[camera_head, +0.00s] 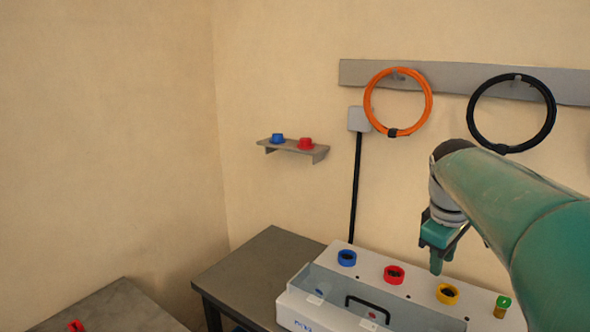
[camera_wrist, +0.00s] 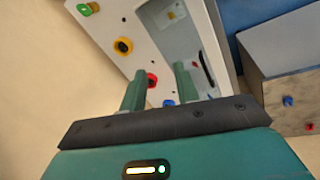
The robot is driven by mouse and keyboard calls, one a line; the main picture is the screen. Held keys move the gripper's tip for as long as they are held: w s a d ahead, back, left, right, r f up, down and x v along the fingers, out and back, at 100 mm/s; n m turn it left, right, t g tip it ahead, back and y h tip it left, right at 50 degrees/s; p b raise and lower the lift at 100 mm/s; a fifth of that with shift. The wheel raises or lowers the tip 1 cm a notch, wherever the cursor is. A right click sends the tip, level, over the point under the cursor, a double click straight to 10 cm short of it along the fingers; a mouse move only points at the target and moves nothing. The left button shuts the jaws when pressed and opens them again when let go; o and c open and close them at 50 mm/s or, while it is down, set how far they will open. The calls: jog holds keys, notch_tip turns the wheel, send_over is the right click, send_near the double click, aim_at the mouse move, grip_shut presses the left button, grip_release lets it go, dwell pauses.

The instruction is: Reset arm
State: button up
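My gripper (camera_head: 437,265) hangs at the end of my green arm, above the back part of the white bender machine (camera_head: 345,254). In the wrist view my gripper (camera_wrist: 160,70) has its two green fingers apart, with nothing held between them. The machine's red ring (camera_wrist: 151,80) shows beyond the gap. My arm hides some of the right side.
A clear cover with a black handle (camera_head: 368,306) lies over the machine's front. A dark table (camera_head: 245,270) stands at left. A wall shelf (camera_head: 292,147) holds blue and red parts. Orange (camera_head: 430,100) and black (camera_head: 552,105) cable coils hang behind my arm.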

jog(key=s+a+f+m+t+y, duration=0.1)
jog(key=s+a+f+m, duration=0.2)
jog(key=s+a, duration=0.3)
jog(key=s+a+f+m+t+y, duration=0.1)
jog(key=s+a+f+m, duration=0.3)
jog(key=s, duration=0.8)
notch_tip(320, 180, down, 2)
jog(key=a+t, duration=0.1)
jog(key=a, duration=0.1)
jog(key=shift+s+a+t, duration=0.15)
jog(key=shift+a+t, duration=0.15)
jog(key=shift+a, duration=0.05)
